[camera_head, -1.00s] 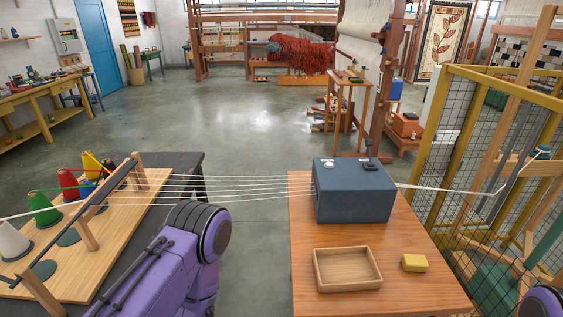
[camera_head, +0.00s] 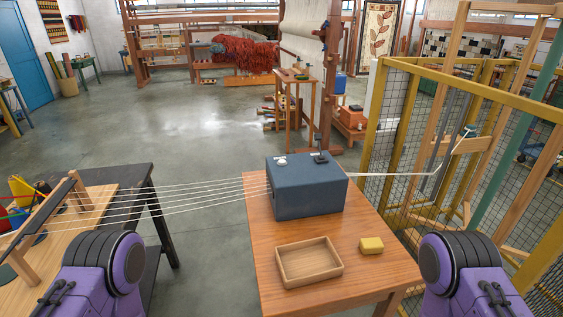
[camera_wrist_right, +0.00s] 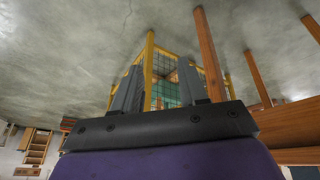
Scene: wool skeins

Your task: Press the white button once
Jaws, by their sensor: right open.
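The white button (camera_head: 281,162) sits on top of a dark blue box (camera_head: 306,192), toward its left. A black switch-like part (camera_head: 320,157) sits to its right on the same top. Nothing of mine touches the box. My right gripper (camera_wrist_right: 160,88) shows only in the right wrist view; its two grey fingers are apart with nothing between them. The button is not seen in that view. In the head view only purple links of my two arms show, at lower left and lower right. My left gripper is out of view.
The box stands on a wooden table (camera_head: 352,258) with an empty wooden tray (camera_head: 309,279) and a yellow block (camera_head: 371,245) in front. White yarns run from the left frame (camera_head: 30,225) into the box. A yellow mesh cage (camera_head: 400,150) stands close on the right.

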